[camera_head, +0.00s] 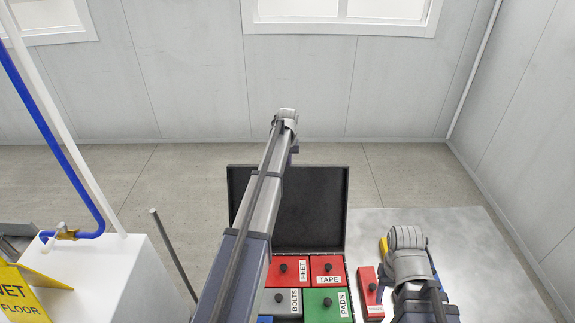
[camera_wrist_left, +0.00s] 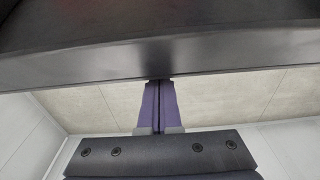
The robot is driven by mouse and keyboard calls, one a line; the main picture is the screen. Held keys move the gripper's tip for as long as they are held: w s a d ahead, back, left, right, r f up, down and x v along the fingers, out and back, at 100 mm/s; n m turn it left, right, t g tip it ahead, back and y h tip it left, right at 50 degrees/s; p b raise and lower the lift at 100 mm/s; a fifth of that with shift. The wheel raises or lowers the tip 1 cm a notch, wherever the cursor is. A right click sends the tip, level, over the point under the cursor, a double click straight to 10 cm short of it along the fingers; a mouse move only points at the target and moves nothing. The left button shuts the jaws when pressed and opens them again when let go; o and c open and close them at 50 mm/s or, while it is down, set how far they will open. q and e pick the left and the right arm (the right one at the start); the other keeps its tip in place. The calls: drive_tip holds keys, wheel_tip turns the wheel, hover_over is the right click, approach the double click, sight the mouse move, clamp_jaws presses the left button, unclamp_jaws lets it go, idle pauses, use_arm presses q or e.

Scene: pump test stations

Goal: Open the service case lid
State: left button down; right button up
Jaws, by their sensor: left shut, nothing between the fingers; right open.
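The service case (camera_head: 347,240) stands on a metal table, with its black lid (camera_head: 318,205) standing up at the back.
A red block (camera_head: 369,287) lies on the table (camera_head: 490,265) right of the case, with a small yellow thing (camera_head: 383,246) by my right arm. The table's right part is clear. A white cabinet (camera_head: 120,275) with a blue pipe and yellow floor sign (camera_head: 25,290) stands left.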

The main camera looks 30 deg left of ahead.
sight(288, 166)
use_arm(q)
drive_tip(key=s+d+r+t+p, duration=0.1)
drive_tip(key=s+d+r+p, duration=0.1)
drive_tip(key=s+r, duration=0.1)
drive_tip(key=s+d+r+t+y+p, duration=0.1)
drive_tip(key=s+d+r+p, duration=0.1)
drive_tip(key=s, duration=0.4)
drive_tip(key=shift+d+r, duration=0.15)
drive_tip(key=shift+r, duration=0.4)
drive_tip(key=w, duration=0.1)
drive_tip(key=w+a, duration=0.1)
drive_tip(key=w+r+p, duration=0.1)
drive_tip(key=shift+w+a, duration=0.35)
drive_tip(key=shift+w, duration=0.05)
drive_tip(key=s+p+v, duration=0.1)
drive_tip(key=p+v, duration=0.7)
drive_tip(key=v, duration=0.1)
drive_tip(key=shift+s+d, duration=0.35)
